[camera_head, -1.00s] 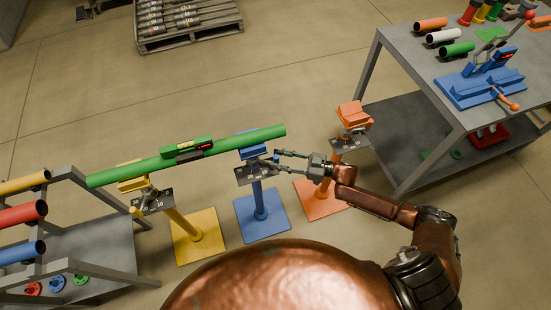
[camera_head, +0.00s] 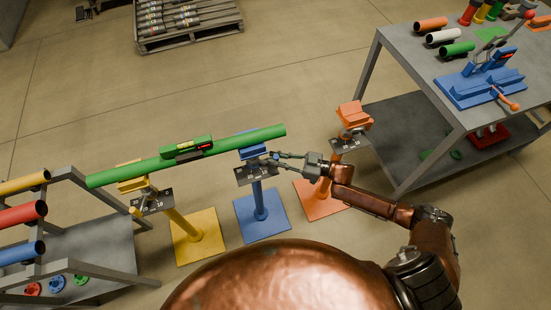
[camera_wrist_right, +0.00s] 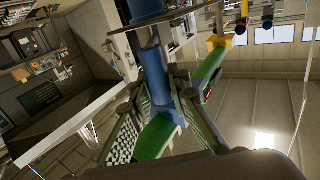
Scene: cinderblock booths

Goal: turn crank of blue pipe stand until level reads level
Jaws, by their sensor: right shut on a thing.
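The blue pipe stand (camera_head: 260,190) stands upright on a square blue base between the yellow stand (camera_head: 185,218) and the orange stand (camera_head: 328,185). A long green pipe (camera_head: 245,142) rests across the yellow and blue stands, its right end higher in the picture. A green level (camera_head: 187,146) with a small red display sits on the pipe; its reading is too small to read. My right gripper (camera_head: 275,161) is at the right of the blue stand's head, shut on its crank, which the fingers mostly hide. The right wrist view shows blue stand parts (camera_wrist_right: 153,70) between the fingers (camera_wrist_right: 160,130).
A grey workbench (camera_head: 400,45) with a blue fixture (camera_head: 480,85) and short pipes stands at the right. A grey rack (camera_head: 100,240) with coloured pipes is at the lower left. A pallet (camera_head: 190,38) lies at the back. The floor behind the stands is clear.

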